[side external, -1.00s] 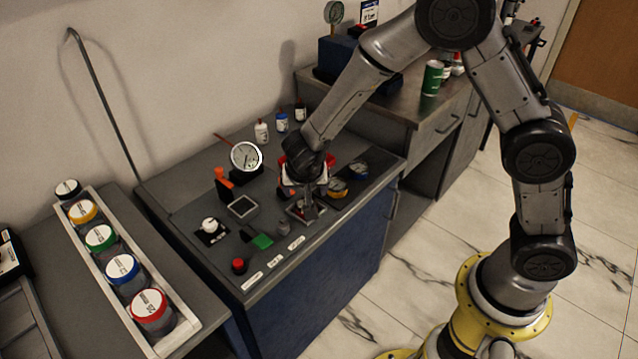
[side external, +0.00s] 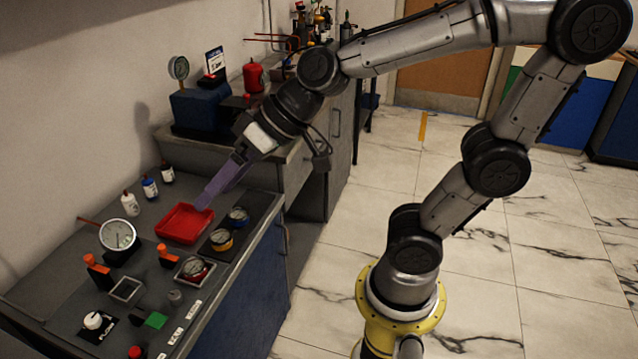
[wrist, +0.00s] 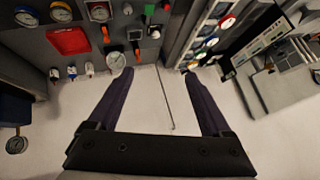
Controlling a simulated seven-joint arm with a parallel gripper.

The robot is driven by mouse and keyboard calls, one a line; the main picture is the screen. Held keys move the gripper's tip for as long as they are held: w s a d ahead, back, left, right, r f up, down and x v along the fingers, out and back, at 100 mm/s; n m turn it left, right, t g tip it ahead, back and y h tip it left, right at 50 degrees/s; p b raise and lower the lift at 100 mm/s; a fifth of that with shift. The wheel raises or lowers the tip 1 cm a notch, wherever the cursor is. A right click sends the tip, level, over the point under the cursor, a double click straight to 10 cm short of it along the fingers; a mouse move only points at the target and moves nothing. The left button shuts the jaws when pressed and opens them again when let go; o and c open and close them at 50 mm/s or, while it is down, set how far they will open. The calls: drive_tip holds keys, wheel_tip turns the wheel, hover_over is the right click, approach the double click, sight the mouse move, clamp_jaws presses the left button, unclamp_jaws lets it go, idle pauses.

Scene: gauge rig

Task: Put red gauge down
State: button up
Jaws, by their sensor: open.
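The red gauge (side external: 194,268), a round dial with red on it, sits in a square holder on the grey bench top. It also shows at the top of the wrist view (wrist: 99,11). My gripper (side external: 203,202) is raised clear of the gauge and appears in front of the red tray's far edge in the side view. In the wrist view my gripper (wrist: 157,73) has its two purple fingers wide apart with nothing between them. The yellow gauge (side external: 221,240) and blue gauge (side external: 238,216) lie in a row beside the red one.
A red tray (side external: 184,224) lies behind the gauges. A white dial gauge (side external: 117,234) stands upright near orange-topped parts (side external: 96,266). Several small bottles (side external: 150,188) line the wall. A blue box (side external: 198,108) stands on the farther counter.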

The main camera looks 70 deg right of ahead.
drive_tip(key=s+d+f+g+h, duration=0.2)
drive_tip(key=s+d, duration=0.6)
drive_tip(key=s, duration=0.4)
drive_tip(key=shift+s+d+f+h, duration=0.15)
drive_tip(key=shift+d+f+h, duration=0.3)
drive_tip(key=shift+h, duration=0.65)
